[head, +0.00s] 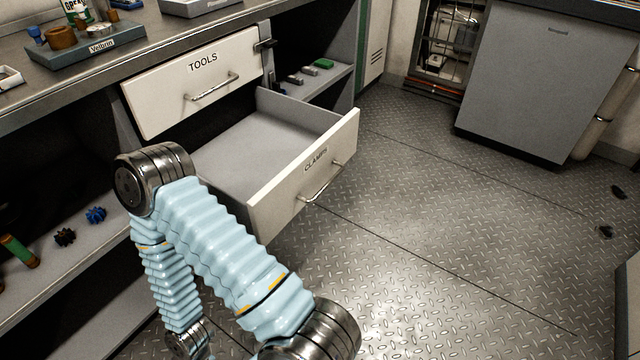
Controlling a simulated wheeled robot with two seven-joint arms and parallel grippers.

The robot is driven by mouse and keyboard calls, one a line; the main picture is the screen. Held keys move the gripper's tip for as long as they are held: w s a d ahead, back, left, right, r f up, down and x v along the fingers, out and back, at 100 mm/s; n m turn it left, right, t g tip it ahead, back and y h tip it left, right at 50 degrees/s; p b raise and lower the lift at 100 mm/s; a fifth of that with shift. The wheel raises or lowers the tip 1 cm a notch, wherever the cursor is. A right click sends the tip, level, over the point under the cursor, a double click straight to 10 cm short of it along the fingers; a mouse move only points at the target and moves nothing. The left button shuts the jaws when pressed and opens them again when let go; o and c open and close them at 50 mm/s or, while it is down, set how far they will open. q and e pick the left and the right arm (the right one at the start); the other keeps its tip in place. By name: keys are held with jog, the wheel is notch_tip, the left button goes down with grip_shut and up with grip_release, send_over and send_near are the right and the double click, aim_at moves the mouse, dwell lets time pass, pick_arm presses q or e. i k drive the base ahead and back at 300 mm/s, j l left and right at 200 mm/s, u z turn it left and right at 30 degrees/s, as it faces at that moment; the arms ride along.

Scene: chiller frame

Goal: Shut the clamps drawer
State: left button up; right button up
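The clamps drawer (258,192) is a white-fronted drawer labelled CLAMPS, pulled well out from the workbench below the TOOLS drawer. Its grey inside looks empty where it shows. Its bar handle (323,186) is on the front, facing right, with nothing holding it. One of my arms, in light blue ribbed sleeves, crosses in front of the drawer's near left side and hides part of it. I cannot tell whether the arm touches the drawer. Neither gripper shows in the head view.
The TOOLS drawer (196,82) above is shut. The bench top (70,85) holds a tray (95,50) with small items. Lower shelves hold small parts, including a green cylinder (19,251). A grey cabinet (550,85) stands at the back right.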

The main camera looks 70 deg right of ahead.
aim_at(277, 161)
jog(key=k+z, duration=0.1)
jog(key=z, duration=0.35)
jog(key=k+z, duration=0.15)
jog(key=z, duration=0.3)
jog(key=k+l+z, duration=0.1)
jog(key=z, duration=0.35)
jog(key=i+j+z, duration=0.15)
jog(key=z, duration=0.25)
jog(key=i+j+z, duration=0.1)
jog(key=j+z, duration=0.3)
jog(key=i+j+z, duration=0.1)
jog(key=j+z, duration=0.15)
jog(key=z, duration=0.15)
jog(key=j+z, duration=0.4)
jog(key=j, duration=0.25)
